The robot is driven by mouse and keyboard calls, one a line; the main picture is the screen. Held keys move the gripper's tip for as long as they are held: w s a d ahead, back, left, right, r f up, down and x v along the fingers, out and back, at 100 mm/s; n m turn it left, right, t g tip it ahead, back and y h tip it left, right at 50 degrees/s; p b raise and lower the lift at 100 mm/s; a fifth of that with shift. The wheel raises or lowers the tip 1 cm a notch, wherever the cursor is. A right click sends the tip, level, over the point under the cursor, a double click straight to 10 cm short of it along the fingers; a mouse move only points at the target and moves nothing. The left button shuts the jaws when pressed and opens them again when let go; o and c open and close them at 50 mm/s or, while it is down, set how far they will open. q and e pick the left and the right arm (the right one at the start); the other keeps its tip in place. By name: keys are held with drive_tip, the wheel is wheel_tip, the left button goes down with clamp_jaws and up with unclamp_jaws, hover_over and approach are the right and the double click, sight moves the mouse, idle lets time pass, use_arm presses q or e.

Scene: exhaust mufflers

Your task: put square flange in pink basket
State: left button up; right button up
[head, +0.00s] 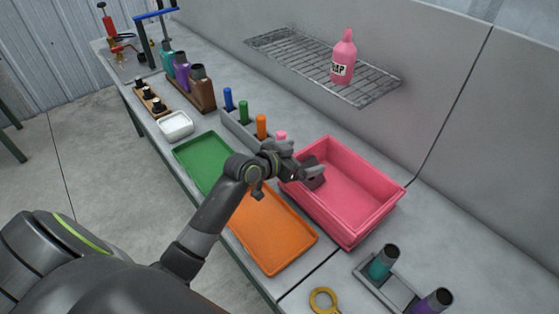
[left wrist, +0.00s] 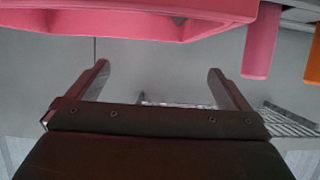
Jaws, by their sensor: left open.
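The pink basket (head: 378,216) stands on the bench right of the orange tray; its rim also crosses the top of the left wrist view (left wrist: 120,22). My left gripper (head: 318,172) is over the basket's left part. In the left wrist view its two fingers (left wrist: 158,88) are spread with nothing between them. A dark grey flat piece (head: 314,181) shows just below the fingertips, against the inside of the basket; it may be the square flange, but I cannot tell for sure. My right gripper is not in view.
The orange tray (head: 270,235) and green tray (head: 196,160) look empty. A rack with coloured pegs (head: 261,126) stands behind them. A wire shelf (head: 300,58) holds a pink soap bottle (head: 343,60). A yellow ring (head: 323,300) and a teal-and-purple pipe holder (head: 402,292) are at the front.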

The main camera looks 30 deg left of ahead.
use_arm(q)
drive_tip(key=b+v, duration=0.1)
drive_tip(key=v, duration=0.8)
drive_tip(key=s+a+f+n+g+y, duration=0.1)
drive_tip(key=s+f+n+g+y, duration=0.15)
drive_tip(key=s+f, duration=0.45)
drive_tip(key=s+a+f+n+g+y, duration=0.1)
drive_tip(key=s+a+f+g+y, duration=0.15)
drive_tip(key=s, duration=0.85)
drive_tip(key=s+a+f+n+g+y, duration=0.15)
drive_tip(key=s+f+g, duration=0.25)
drive_tip(key=s, duration=0.5)
wheel_tip(320, 180, down, 28)
drive_tip(key=s+a+g, duration=0.1)
drive_tip(key=s, duration=0.1)
drive_tip(key=s+d+f+g+b, duration=0.1)
drive_tip(key=s+f, duration=1.3)
drive_tip(key=shift+s+d+f+h, duration=0.1)
drive_tip(key=shift+h, duration=0.15)
drive_tip(key=shift+c, duration=0.8)
